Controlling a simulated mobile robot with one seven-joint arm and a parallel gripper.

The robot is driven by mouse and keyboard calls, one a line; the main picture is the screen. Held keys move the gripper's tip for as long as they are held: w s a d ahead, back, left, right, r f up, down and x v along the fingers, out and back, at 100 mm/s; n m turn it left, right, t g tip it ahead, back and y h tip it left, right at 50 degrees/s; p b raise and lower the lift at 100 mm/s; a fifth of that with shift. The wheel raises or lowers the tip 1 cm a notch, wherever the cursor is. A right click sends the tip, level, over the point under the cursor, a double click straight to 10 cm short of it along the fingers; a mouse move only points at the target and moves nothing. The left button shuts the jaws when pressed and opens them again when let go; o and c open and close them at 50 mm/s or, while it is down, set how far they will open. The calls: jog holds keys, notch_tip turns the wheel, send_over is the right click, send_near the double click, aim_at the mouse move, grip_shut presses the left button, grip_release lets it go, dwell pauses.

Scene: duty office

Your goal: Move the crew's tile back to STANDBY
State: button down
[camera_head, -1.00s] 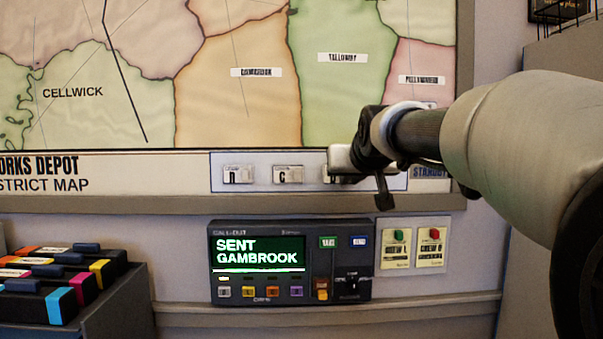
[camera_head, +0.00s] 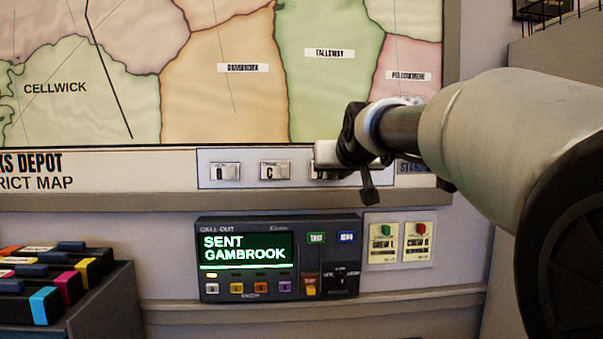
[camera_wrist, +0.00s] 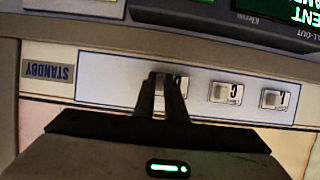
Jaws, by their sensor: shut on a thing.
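My gripper (camera_head: 330,157) is at the white strip (camera_head: 246,182) below the district map, shut on a small pale tile (camera_wrist: 182,83). In the wrist view my two dark fingers (camera_wrist: 164,92) close on this tile and hide part of it; its letter cannot be read. The tile is still at the strip; I cannot tell whether it touches it. A tile marked C (camera_head: 275,171) and another tile (camera_head: 225,171) sit on the strip to its left in the head view. The blue-grey STANDBY label (camera_wrist: 48,71) is at the strip's other end, partly hidden by my arm in the head view.
The call-out unit (camera_head: 350,262) below the strip reads SENT GAMBROOK. Two cards with green and red buttons (camera_head: 401,240) are to its right. Dark binders (camera_head: 45,285) with coloured ends stand at lower left. The map's frame ledge (camera_head: 150,201) runs under the strip.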

jog(key=shift+w, duration=0.35)
dwell(0.4)
jog(key=c, duration=1.7)
grip_release()
jog(key=shift+s, duration=0.15)
jog(key=p+v, duration=0.2)
jog(key=v, duration=1.5)
jog(key=s+f+g, duration=0.3)
jog(key=s+f, duration=0.4)
jog(key=f, duration=0.4)
jog(key=s+f+g, duration=0.2)
jog(key=s+f, duration=0.5)
jog(key=f, duration=0.3)
jog(key=s+f+g, duration=0.3)
jog(key=s+f, duration=0.4)
jog(key=f, duration=0.4)
notch_tip(320, 180, up, 21)
jog(key=p, duration=1.9)
jog(key=shift+w+f+p, duration=0.15)
jog(key=shift+f+p, duration=0.1)
jog(key=shift+p, duration=0.15)
